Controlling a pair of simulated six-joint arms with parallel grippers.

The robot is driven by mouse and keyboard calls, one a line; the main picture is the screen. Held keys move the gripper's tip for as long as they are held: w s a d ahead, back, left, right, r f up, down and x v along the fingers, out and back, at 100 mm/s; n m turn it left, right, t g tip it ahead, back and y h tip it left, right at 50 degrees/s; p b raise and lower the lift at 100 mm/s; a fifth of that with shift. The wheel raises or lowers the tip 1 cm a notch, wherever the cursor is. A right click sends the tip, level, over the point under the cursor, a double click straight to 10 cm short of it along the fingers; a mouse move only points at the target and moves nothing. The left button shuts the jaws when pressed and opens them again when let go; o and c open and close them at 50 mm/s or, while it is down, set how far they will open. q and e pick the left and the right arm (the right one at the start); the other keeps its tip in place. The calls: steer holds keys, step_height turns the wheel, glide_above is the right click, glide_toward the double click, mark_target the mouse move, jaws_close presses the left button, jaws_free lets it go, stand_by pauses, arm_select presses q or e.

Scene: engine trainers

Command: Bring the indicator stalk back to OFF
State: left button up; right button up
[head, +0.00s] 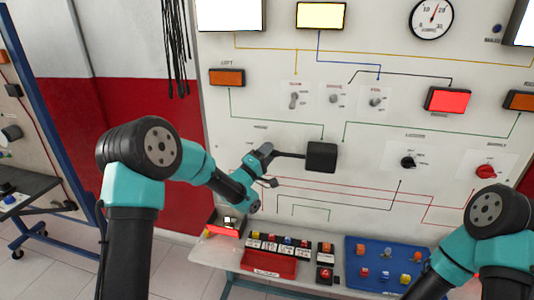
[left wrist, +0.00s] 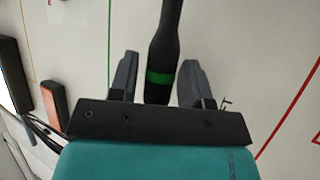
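The indicator stalk (head: 290,155) is a thin black lever that points left from a black box (head: 321,157) on the white panel. In the left wrist view the stalk (left wrist: 163,60) has a thick black grip with a green band. My left gripper (head: 268,166) is at the stalk's free end. Its two fingers (left wrist: 158,64) are open, one on each side of the grip, with a gap on the left and the right finger close to it. The stalk's base is outside the wrist view. My right arm shows at the lower right, but its fingers cannot be seen.
Orange lamps (head: 227,77) and a lit red lamp (head: 448,100) are on the panel. A black knob (head: 408,162) and a red knob (head: 486,171) sit to the right. Below are a red tray (head: 268,264) and a blue board (head: 383,247). The panel face around the stalk is mostly flat.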

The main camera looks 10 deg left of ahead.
arm_select(q)
steer(key=shift+o, duration=0.7)
steer(key=v, duration=1.7)
steer(key=shift+s, duration=0.2)
steer(key=shift+f, duration=0.15)
